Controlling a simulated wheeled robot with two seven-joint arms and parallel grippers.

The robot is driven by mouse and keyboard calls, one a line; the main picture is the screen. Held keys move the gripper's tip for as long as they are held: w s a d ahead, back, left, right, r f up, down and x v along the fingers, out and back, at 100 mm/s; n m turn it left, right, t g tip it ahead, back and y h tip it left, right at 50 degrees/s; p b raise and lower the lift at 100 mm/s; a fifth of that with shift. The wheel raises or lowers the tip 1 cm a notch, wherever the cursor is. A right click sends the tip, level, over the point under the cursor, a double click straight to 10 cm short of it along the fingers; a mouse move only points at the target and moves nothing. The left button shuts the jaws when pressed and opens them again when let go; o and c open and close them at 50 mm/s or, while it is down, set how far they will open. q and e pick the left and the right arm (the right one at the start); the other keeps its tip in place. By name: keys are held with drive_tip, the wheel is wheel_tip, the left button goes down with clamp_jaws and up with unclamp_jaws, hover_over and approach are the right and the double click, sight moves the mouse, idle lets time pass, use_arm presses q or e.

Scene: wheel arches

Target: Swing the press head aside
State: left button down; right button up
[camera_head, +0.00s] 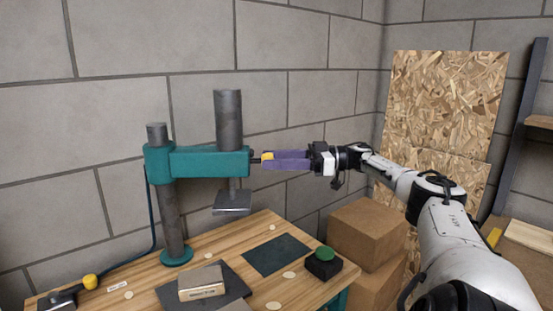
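The press stands at the left of the table, with a dark grey column (171,215) and a teal swing arm (205,162) reaching right. The press head is a dark cylinder (229,120) through the arm's right end, with a flat plate (232,203) below it, above the table. A short dark handle with a yellow end (267,156) sticks out of the arm's right end. My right gripper (268,160), with purple fingers, is at this handle, its fingertips around or beside the yellow part. Whether it grips the handle is not clear. My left gripper is not in view.
The wooden table (215,248) holds a small labelled block (201,283) on a dark plate, a dark mat (276,255) and a green button on a black box (324,264). Cardboard boxes (369,234) stand right of it. A block wall is behind.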

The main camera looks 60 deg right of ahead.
drive_tip(key=shift+s+d, duration=0.15)
drive_tip(key=b+v, duration=0.2)
drive_tip(key=v, duration=0.5)
drive_tip(key=shift+s, duration=0.2)
